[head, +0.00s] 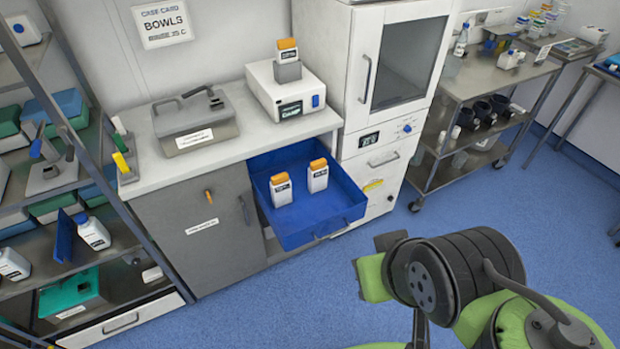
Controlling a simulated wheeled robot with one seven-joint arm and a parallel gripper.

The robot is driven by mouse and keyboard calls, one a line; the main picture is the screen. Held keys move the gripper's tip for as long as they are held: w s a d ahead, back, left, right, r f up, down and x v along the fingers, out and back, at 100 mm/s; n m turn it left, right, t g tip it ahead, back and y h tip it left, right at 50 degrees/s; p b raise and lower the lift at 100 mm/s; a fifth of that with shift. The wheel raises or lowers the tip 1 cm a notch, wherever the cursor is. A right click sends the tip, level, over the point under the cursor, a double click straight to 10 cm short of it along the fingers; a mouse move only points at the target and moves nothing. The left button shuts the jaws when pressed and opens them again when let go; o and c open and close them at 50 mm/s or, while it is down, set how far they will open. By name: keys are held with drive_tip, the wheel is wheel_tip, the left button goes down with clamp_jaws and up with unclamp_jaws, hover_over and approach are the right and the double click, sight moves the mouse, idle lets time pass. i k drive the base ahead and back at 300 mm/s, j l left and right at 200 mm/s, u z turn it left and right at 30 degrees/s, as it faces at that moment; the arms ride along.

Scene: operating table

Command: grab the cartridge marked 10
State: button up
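Two white cartridges with orange caps stand upright in the open blue drawer, a left one (281,190) and a right one (318,176). A third, similar cartridge (287,51) stands in a grey holder on top of the white device on the counter. All three have dark labels, too small to read, so I cannot tell which is marked 10. My green and black arm fills the lower right, apart from the drawer. My gripper cannot be made out.
The blue drawer (335,222) juts out from under the counter (150,170). A grey lidded metal box (195,125) and the white device (262,92) stand on top. A white cabinet (340,60) adjoins on the right, a loaded shelf on the left. The blue floor in front is clear.

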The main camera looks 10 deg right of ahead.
sight(285, 50)
drive_tip(key=i+l+u, duration=0.2)
drive_tip(key=u, duration=0.25)
drive_tip(key=i+l+u, duration=0.15)
drive_tip(key=l+u, duration=0.3)
drive_tip(key=i+l+u, duration=0.1)
drive_tip(key=l+u, duration=0.2)
drive_tip(key=u, duration=0.15)
drive_tip(key=l+u, duration=0.95)
drive_tip(key=k+l+u, duration=0.1)
drive_tip(key=l+u, duration=0.15)
drive_tip(key=u, duration=0.2)
drive_tip(key=k+l+u, duration=0.15)
drive_tip(key=l+u, duration=0.3)
